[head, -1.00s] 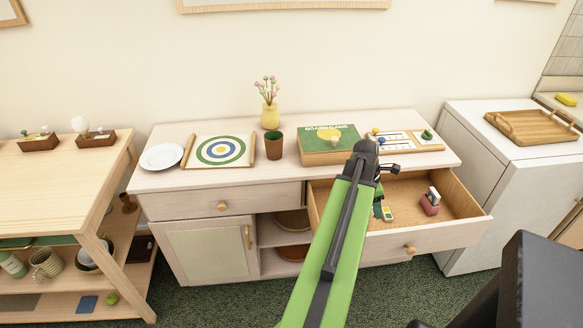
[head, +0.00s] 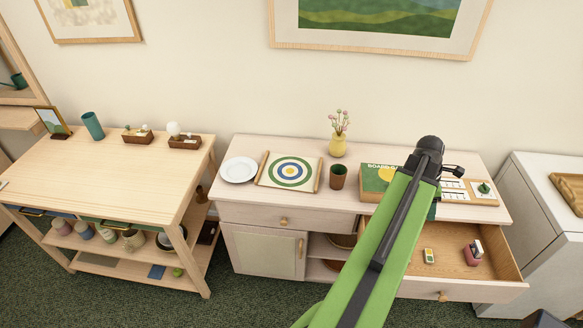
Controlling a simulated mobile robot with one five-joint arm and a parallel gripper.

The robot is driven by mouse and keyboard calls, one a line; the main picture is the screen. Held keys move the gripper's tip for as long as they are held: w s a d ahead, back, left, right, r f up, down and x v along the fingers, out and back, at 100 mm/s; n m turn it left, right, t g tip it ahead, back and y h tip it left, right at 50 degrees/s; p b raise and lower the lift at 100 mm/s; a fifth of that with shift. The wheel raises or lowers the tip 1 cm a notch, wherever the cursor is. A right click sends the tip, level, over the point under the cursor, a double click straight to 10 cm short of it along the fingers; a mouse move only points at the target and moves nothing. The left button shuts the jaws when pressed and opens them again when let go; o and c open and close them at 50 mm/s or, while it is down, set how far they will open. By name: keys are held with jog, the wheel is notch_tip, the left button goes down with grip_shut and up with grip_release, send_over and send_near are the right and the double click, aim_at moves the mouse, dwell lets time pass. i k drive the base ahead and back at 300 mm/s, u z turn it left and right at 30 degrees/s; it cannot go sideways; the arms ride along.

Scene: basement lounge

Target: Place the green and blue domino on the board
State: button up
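A small green, yellow and white piece (head: 429,257) lies in the open drawer (head: 508,262). It may be the domino, but it is too small to tell and I see no clear blue on it. A wooden board (head: 490,200) with pale squares and a green knob-like piece lies at the right of the cabinet top, partly behind my arm. My arm rises from the bottom and bends above the cabinet. My gripper is hidden behind my own arm links, so its fingers and anything in them do not show.
A pink and white object (head: 473,252) sits in the drawer, which juts out. On the cabinet top (head: 300,197) are a boxed game (head: 377,180), brown cup (head: 338,177), yellow vase (head: 338,146), target mat (head: 291,172) and white plate (head: 239,170). A wooden table (head: 110,175) stands left.

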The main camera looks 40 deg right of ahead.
aim_at(290, 170)
jog(key=u, duration=0.25)
jog(key=i, duration=1.55)
jog(key=z, duration=0.25)
